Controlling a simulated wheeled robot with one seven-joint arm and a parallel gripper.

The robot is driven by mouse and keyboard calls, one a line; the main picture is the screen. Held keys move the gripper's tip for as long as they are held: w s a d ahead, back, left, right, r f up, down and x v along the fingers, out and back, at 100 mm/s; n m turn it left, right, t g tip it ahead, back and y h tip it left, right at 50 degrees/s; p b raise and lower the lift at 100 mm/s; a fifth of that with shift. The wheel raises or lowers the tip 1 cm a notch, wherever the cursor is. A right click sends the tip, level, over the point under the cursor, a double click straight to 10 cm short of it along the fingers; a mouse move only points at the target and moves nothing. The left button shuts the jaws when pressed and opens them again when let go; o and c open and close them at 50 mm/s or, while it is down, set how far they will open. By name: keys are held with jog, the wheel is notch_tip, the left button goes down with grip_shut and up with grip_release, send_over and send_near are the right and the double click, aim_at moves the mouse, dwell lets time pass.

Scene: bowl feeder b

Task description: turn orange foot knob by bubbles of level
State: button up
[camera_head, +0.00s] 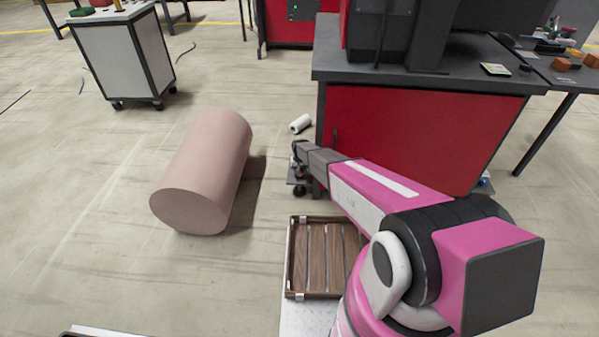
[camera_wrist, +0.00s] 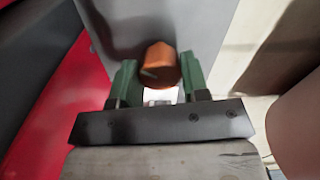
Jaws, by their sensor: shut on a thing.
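The orange foot knob (camera_wrist: 159,60) shows in the wrist view, close to a grey panel. My gripper (camera_wrist: 159,72) has its two green fingers on either side of the knob and is shut on it. In the head view my arm reaches down to the left front corner of the red cabinet, and the knob and fingers cannot be made out there. A small flat item with a yellow-green face (camera_head: 495,69) lies on the dark top of the red cabinet (camera_head: 400,140); I cannot tell whether it is the level, and no bubbles are readable.
A large pink cylinder (camera_head: 205,170) lies on the floor left of my arm. A small white roll (camera_head: 300,123) lies near the cabinet. A wooden slatted tray (camera_head: 291,258) is at the lower middle.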

jog(key=shift+n, duration=1.1)
jog(key=o, duration=0.9)
jog(key=shift+r, duration=0.1)
notch_tip(320, 180, up, 11)
jog(key=shift+f, duration=0.15)
